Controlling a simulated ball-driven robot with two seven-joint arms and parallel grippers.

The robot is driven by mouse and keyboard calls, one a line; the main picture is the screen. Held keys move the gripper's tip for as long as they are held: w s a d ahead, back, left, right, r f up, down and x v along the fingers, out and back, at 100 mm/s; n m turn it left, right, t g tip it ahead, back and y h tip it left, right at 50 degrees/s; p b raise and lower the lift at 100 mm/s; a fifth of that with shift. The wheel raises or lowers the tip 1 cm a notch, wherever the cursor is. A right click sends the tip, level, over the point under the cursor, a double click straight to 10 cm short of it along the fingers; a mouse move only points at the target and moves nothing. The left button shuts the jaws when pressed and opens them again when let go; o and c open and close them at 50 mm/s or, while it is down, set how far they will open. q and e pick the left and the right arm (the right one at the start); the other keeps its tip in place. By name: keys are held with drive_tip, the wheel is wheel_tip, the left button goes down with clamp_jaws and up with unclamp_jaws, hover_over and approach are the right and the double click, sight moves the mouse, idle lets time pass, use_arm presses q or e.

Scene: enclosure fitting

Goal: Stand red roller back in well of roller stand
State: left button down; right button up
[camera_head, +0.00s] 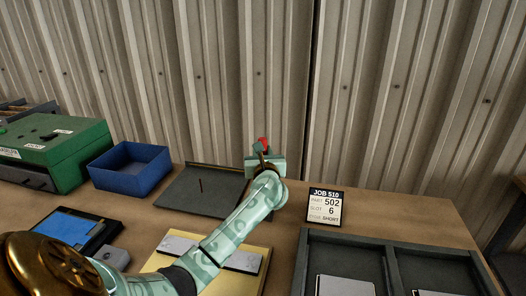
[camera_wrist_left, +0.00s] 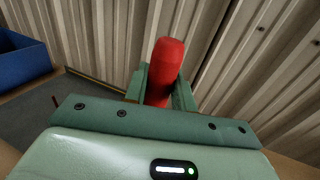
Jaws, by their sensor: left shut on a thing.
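The red roller (camera_head: 263,143) shows as a small red tip above my left gripper (camera_head: 262,156), over the back of the bench near the wall. In the left wrist view the roller (camera_wrist_left: 165,72) stands up between the two green fingers, leaning slightly right in the picture. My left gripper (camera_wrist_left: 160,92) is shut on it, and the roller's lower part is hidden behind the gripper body. I cannot make out the roller stand or its well for certain in either view. My right gripper is not in view.
A dark grey mat (camera_head: 190,205) with a thin dark upright piece (camera_head: 201,186) lies left of the gripper. A blue bin (camera_head: 130,168), green box (camera_head: 62,150), job card (camera_head: 325,206) and dark tray (camera_head: 385,240) stand around. The corrugated wall (camera_head: 400,100) is close behind.

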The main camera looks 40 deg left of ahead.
use_arm(q)
drive_tip(key=shift+f+b, duration=0.5)
drive_tip(key=shift+f, duration=0.8)
wheel_tip(320, 180, down, 5)
drive_tip(key=b, duration=0.4)
drive_tip(key=shift+f+b, duration=1.1)
drive_tip(key=shift+f, duration=0.4)
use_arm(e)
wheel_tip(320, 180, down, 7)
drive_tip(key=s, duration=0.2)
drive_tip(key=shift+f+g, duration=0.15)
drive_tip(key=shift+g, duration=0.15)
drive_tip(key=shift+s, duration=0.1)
use_arm(q)
drive_tip(key=c, duration=1.1)
unclamp_jaws()
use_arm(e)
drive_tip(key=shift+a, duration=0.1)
